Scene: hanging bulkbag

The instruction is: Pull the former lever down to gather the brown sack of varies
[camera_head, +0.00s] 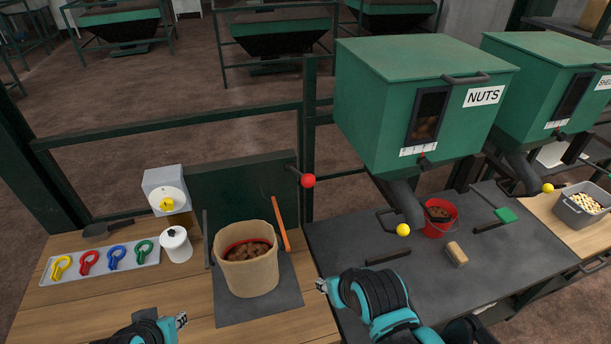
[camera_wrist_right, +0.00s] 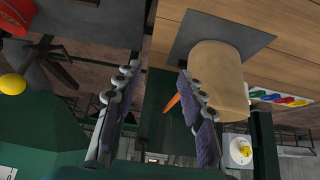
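The brown sack (camera_head: 249,275) stands upright and open-topped on a dark plate (camera_head: 226,312), with brown lumps (camera_head: 249,252) and a red ring inside its mouth. A dark lever with a red knob (camera_head: 308,181) sticks out from the green back panel (camera_head: 232,187) behind the sack. My right gripper (camera_head: 322,286) is right of the sack, in front of the lever and apart from both. In the right wrist view, its two fingers (camera_wrist_right: 160,115) are spread with nothing held; the sack (camera_wrist_right: 220,72) shows beyond them. My left gripper (camera_head: 181,320) is low, left of the sack; its opening is unclear.
An orange bar (camera_head: 281,224) stands by the sack's right side. A tray (camera_head: 100,262) of coloured clips and a white pot (camera_head: 176,244) are on the left. A NUTS hopper (camera_head: 425,105) overhangs the right bench, with a red bucket (camera_head: 437,219) and yellow knob (camera_head: 403,230).

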